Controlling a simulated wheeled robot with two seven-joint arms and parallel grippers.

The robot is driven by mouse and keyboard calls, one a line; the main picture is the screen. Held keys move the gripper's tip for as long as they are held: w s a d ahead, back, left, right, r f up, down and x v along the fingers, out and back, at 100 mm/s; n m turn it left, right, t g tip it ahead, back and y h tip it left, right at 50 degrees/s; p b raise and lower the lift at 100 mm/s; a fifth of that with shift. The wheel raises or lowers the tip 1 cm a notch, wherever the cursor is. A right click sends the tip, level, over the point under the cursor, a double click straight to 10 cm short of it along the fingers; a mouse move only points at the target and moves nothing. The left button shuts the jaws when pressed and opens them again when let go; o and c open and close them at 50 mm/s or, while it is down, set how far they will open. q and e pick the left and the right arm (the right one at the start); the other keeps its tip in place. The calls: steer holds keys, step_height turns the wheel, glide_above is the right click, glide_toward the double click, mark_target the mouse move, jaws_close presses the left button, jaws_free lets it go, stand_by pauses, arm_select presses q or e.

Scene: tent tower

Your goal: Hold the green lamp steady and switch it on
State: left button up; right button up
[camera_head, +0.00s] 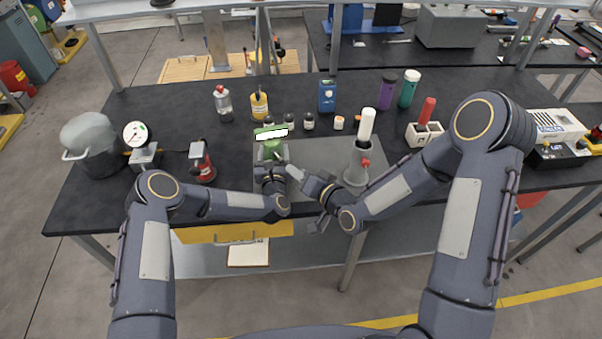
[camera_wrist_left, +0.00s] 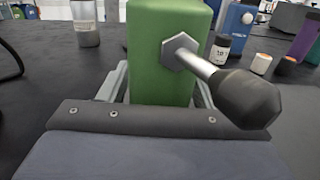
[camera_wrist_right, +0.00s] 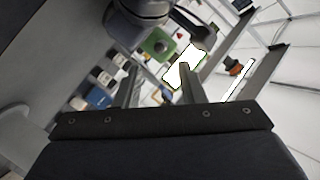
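The green lamp (camera_head: 271,148) stands upright near the table's front edge, with a bright white panel on top; whether that panel is lit I cannot tell for sure. In the left wrist view the lamp body (camera_wrist_left: 165,60) stands between the fingers of my left gripper (camera_wrist_left: 158,95), which is shut on it. A toggle lever (camera_wrist_left: 248,98) with a silver shaft and black knob slants down to the right from the lamp's face. My right gripper (camera_head: 293,171) is open and empty, just right of the lamp. The lamp (camera_wrist_right: 158,44) also shows beyond its fingers in the right wrist view.
A red device (camera_head: 201,162) and a gauge (camera_head: 138,140) are to the left. Small jars and bottles, including a yellow one (camera_head: 259,106), stand behind.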

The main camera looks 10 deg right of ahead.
arm_select(q)
steer(key=c, duration=0.9)
steer(key=shift+c, duration=0.2)
arm_select(e)
steer(key=shift+w+d+f, duration=0.1)
steer(key=shift+w+d, duration=0.05)
steer(key=shift+w, duration=0.1)
steer(key=c, duration=0.5)
steer(key=w, duration=0.1)
steer(key=d+g, duration=0.1)
steer(key=w+d+g, duration=0.1)
steer(key=shift+w+f+h, duration=0.3)
steer(key=shift+w+h, duration=0.05)
steer(key=shift+h, duration=0.05)
jaws_close()
steer(key=d+r+n+g+y, duration=0.3)
steer(key=d+r, duration=0.3)
steer(key=r, duration=0.3)
steer(key=shift+n+g, duration=0.3)
steer(key=shift+g, duration=0.4)
steer(key=shift+d, duration=0.1)
